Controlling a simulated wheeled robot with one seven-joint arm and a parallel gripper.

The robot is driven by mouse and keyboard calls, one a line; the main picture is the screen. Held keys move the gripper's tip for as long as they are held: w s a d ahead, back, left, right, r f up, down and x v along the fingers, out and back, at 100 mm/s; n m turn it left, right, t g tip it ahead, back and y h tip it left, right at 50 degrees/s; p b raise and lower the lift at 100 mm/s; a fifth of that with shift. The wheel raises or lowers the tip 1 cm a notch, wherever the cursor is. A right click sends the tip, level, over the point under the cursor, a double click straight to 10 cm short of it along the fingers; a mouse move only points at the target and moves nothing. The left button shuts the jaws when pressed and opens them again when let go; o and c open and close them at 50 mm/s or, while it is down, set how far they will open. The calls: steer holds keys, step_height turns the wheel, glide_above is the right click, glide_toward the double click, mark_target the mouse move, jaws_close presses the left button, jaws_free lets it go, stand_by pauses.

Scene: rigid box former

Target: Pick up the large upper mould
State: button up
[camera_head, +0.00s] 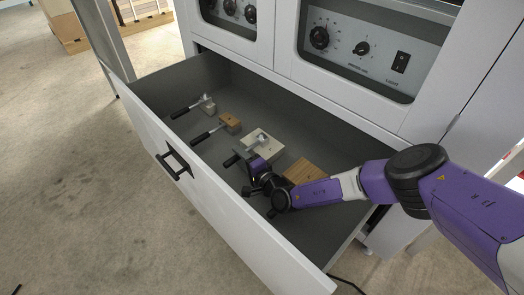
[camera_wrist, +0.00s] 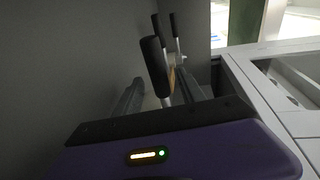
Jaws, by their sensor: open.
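A large pale block mould (camera_head: 264,143) with a metal fitting on top and a black handle (camera_head: 233,159) lies in the open drawer. A large wooden block (camera_head: 304,170) lies nearer, partly hidden by my arm. The labels upper and lower are not visible. My gripper (camera_head: 256,181) is open inside the drawer, close to the pale mould's handle and in front of the wooden block. In the wrist view a black handle on a metal rod (camera_wrist: 155,66) rises near the space between my fingers (camera_wrist: 160,95). Contact with it cannot be told.
The drawer (camera_head: 225,205) stands open, its walls around my gripper. A small metal mould (camera_head: 207,104) and a small wooden one (camera_head: 230,122), both with black handles, lie toward its far end. The cabinet front with its control panel (camera_head: 370,48) rises close behind.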

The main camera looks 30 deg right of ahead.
steer(key=b+x, duration=0.2)
steer(key=x, duration=0.1)
steer(key=shift+w+f, duration=0.1)
steer(key=shift+f, duration=0.1)
steer(key=shift+w+a+r+b, duration=0.1)
steer(key=shift+w+a+b, duration=0.05)
steer(key=shift+w+b, duration=0.2)
steer(key=shift+c, duration=0.2)
jaws_close()
steer(key=shift+r, duration=0.2)
